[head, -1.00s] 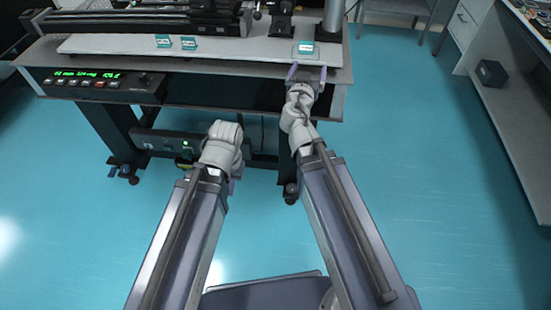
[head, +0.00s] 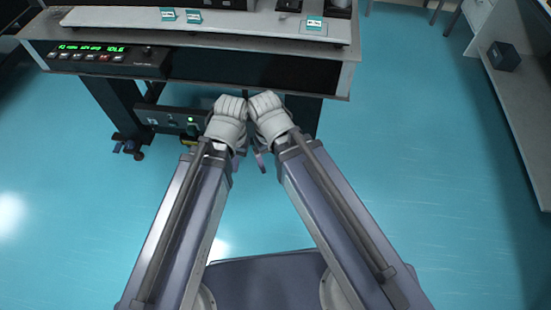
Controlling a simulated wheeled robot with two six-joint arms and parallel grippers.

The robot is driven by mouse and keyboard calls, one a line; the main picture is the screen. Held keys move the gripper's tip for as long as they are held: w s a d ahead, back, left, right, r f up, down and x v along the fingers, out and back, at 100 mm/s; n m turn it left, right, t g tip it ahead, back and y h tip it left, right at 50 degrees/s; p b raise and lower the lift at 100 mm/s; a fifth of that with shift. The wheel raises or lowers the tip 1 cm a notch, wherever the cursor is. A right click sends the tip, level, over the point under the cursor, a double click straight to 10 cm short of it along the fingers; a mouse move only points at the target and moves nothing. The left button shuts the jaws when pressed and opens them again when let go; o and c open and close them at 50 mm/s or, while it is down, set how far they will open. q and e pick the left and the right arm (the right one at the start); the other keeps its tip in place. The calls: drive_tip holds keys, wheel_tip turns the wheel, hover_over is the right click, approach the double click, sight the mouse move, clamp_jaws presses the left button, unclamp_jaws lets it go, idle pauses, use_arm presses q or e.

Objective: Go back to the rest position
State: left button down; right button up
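Both my arms are drawn in, with their grey wrists side by side in front of the optical table (head: 210,42). My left gripper (head: 238,164) hangs below its wrist, and only a sliver of it shows. My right gripper (head: 260,162) also hangs below its wrist, with a purple finger partly in view. The wrists and arm links hide most of both grippers, so I cannot tell how far their fingers are apart. No object shows in either one.
A black control unit (head: 110,60) with green digits sits under the tabletop. Small teal-labelled pieces (head: 314,24) stand on the light board. A bench with a dark box (head: 503,56) is at the right. Blue floor (head: 420,170) is clear between.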

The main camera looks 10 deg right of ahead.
wheel_tip(320, 180, up, 13)
drive_tip(key=p, duration=1.3)
drive_tip(key=shift+r, duration=0.2)
